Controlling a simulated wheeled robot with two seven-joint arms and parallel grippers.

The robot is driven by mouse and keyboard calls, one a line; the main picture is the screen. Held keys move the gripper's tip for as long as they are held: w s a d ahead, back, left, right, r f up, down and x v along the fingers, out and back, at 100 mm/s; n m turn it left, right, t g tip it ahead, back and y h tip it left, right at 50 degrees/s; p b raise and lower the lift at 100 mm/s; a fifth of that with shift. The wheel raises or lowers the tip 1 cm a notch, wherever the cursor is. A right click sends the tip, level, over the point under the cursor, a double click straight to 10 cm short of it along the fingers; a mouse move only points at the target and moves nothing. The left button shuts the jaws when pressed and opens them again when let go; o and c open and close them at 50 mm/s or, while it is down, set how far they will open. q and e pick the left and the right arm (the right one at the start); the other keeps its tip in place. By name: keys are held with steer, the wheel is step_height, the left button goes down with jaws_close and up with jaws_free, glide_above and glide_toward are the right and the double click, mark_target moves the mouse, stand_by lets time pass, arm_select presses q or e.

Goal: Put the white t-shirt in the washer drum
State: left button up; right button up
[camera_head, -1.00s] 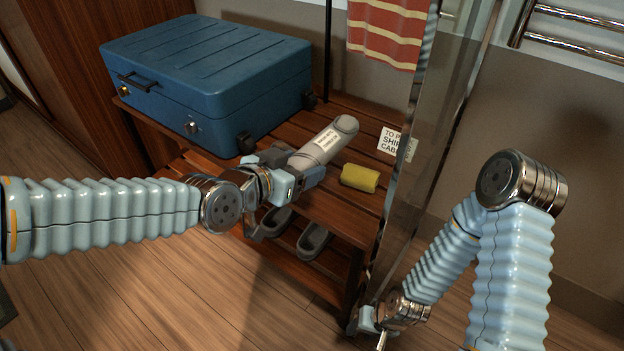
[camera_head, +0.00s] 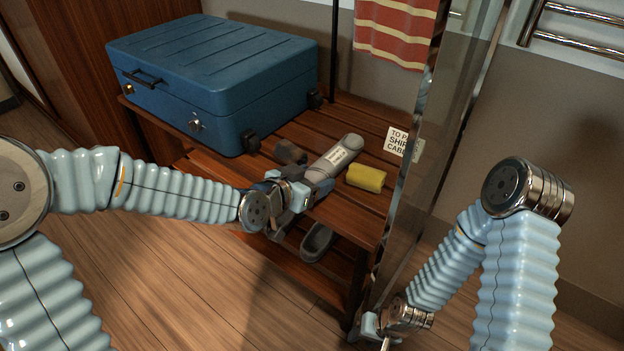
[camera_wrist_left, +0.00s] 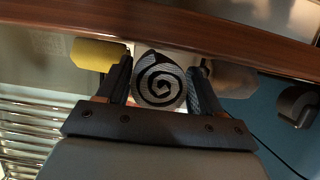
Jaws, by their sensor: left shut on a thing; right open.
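A grey-white rolled cloth (camera_head: 338,157) with a small printed label is held by my left gripper (camera_head: 312,184) over the wooden slatted bench. The left wrist view shows its spiral rolled end (camera_wrist_left: 159,85) between the two fingers. Whether it is the white t-shirt cannot be told for sure; no other white garment shows. I cannot tell whether the roll still touches the slats. My right gripper (camera_head: 378,328) is low beside the glass panel, open and apart from everything on the bench. No washer drum is in view.
A yellow roll (camera_head: 366,178) and a brown roll (camera_head: 290,152) lie on the bench (camera_head: 345,215) either side of the held roll. A blue suitcase (camera_head: 215,80) stands at left. A glass panel (camera_head: 432,130) rises at right. Dark slippers (camera_head: 317,242) sit on the lower shelf.

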arm_select(q)
steer(key=o, duration=1.2)
steer(key=shift+c, duration=0.2)
